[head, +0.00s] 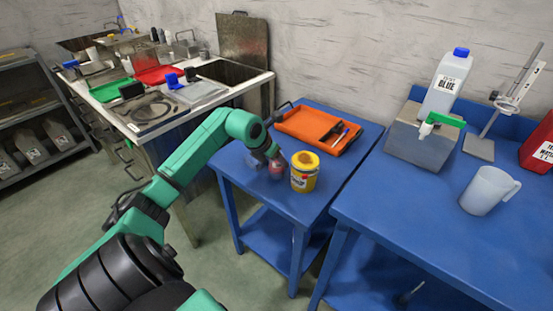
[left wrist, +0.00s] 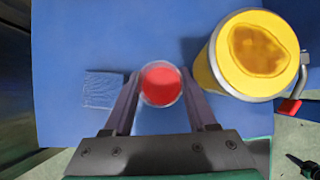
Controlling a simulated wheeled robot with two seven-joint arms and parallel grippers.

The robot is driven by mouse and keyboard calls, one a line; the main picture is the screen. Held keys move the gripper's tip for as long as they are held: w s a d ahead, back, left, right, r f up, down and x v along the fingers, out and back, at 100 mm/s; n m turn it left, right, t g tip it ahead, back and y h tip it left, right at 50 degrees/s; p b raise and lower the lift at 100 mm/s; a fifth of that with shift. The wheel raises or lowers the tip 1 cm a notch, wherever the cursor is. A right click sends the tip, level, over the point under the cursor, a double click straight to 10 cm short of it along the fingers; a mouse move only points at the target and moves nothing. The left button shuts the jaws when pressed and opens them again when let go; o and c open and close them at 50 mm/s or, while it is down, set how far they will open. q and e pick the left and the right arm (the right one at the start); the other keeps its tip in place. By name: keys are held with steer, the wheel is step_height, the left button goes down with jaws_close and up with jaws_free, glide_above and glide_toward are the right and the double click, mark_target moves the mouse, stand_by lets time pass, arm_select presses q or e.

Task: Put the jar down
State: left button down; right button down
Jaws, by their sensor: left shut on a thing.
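The jar (left wrist: 160,82) is small, with a clear rim and a red top or red contents. My left gripper (head: 273,160) is shut on it, with one finger on each side in the left wrist view. In the head view the jar (head: 277,170) is partly hidden by the gripper, at the small blue table (head: 232,168). I cannot tell whether its base touches the tabletop. My right gripper is not in view.
A yellow tin (head: 305,172) with a brown-stained top stands close to the right of the jar. An orange tray (head: 318,128) with pens lies behind. A faint clear square (left wrist: 103,90) lies left of the jar. A larger blue table (head: 420,210) stands at right.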

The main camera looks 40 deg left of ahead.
arm_select(q)
steer(key=shift+c, duration=1)
jaws_free()
steer(key=shift+f, duration=0.1)
steer(key=shift+r+p, duration=0.3)
steer(key=shift+s+r, duration=0.2)
steer(key=b+v, duration=0.1)
steer(key=v, duration=1)
steer(key=shift+b, duration=0.3)
steer(key=shift+r, duration=0.1)
